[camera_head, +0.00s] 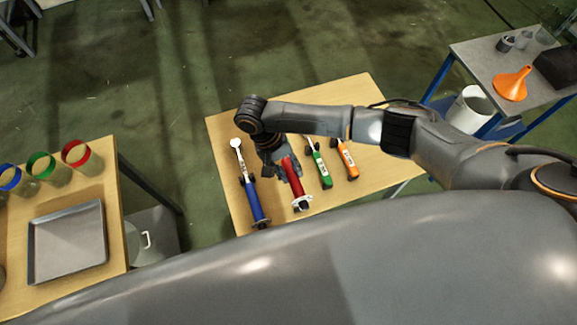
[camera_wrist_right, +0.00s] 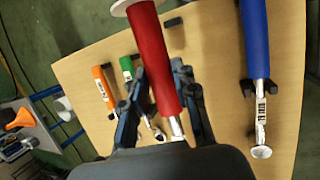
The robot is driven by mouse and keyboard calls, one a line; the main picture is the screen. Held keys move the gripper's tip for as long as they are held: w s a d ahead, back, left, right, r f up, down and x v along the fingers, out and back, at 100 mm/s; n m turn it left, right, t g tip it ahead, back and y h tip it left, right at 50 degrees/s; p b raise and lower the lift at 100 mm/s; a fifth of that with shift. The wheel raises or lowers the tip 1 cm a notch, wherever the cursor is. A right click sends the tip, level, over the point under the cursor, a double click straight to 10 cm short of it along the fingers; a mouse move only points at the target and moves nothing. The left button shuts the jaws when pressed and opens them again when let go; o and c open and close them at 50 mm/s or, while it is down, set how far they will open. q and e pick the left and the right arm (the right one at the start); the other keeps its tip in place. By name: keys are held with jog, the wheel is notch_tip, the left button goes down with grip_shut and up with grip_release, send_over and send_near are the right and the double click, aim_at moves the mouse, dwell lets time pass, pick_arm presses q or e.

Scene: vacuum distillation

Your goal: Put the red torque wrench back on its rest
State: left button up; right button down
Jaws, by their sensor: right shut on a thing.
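The red torque wrench (camera_head: 291,178) is in the jaws of my right gripper (camera_head: 282,168), above the wooden table (camera_head: 348,95). In the right wrist view, the red handle (camera_wrist_right: 153,60) runs up between the two fingers (camera_wrist_right: 162,90), and its metal shaft (camera_wrist_right: 176,126) points back toward the palm. A black rest block (camera_wrist_right: 173,22) shows on the table just right of the red handle, with nothing on it. The wrench looks raised over the table; its exact height cannot be told. My left gripper is out of view.
The blue wrench (camera_head: 254,201) lies on one side of the red one, the green wrench (camera_head: 321,168) and orange wrench (camera_head: 347,160) on the other. A left table holds a metal tray (camera_head: 67,243) and colored-rim jars. A side table (camera_head: 480,55) bears an orange funnel (camera_head: 512,84).

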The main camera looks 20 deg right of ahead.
jog(key=shift+w, duration=0.2)
jog(key=shift+r+p, duration=0.1)
jog(key=shift+p, duration=0.75)
jog(key=shift+f+b, duration=0.6)
jog(key=shift+f, duration=0.45)
notch_tip(320, 180, down, 4)
jog(key=b, duration=0.2)
jog(key=shift+b, duration=0.4)
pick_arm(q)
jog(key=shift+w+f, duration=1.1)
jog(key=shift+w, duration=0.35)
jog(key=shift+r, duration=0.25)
